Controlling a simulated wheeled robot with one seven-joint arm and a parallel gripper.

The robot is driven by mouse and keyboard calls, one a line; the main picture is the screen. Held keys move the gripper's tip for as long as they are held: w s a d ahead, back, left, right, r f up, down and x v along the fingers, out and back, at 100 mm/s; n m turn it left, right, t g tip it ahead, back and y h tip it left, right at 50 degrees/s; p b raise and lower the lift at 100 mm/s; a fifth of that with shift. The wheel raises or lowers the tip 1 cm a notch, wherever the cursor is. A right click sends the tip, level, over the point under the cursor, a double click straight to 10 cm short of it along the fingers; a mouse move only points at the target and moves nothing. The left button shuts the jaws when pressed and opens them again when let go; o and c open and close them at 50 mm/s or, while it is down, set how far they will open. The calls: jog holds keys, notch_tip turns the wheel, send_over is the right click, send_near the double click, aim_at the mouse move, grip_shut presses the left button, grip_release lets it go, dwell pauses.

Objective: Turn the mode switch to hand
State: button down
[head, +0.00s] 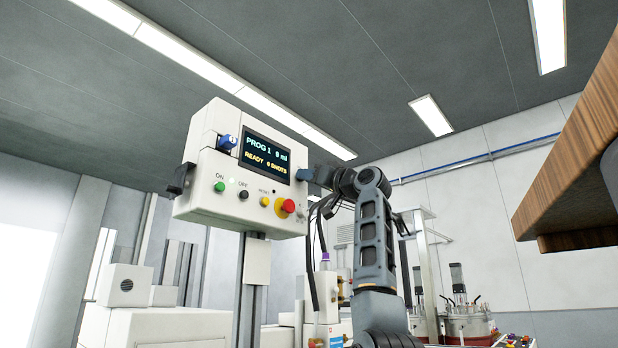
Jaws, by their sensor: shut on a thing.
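The pale control box (206,172) hangs on a post and has a lit screen reading PROG 1, 9 ml, READY, 0 SHOTS. At the lower right edge of its front is a small grey switch (301,212) with labels too small to read; it seems to be the mode switch, and its pointer direction cannot be made out. My gripper (308,198) is at this right edge, seen from behind and small. It is shut on what appears to be this switch, though the fingertips are mostly hidden.
A red mushroom button (287,206), a yellow button (265,202), a black button (243,194) and a green button (219,187) line the box's lower front. A blue knob (227,142) sits upper left. A wooden top (575,150) juts in at right.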

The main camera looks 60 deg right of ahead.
dwell(0.4)
jog(key=c, duration=0.9)
grip_release()
jog(key=b+v, duration=0.3)
jog(key=v, duration=0.4)
jog(key=shift+s+f, duration=0.15)
jog(key=shift+s, duration=0.2)
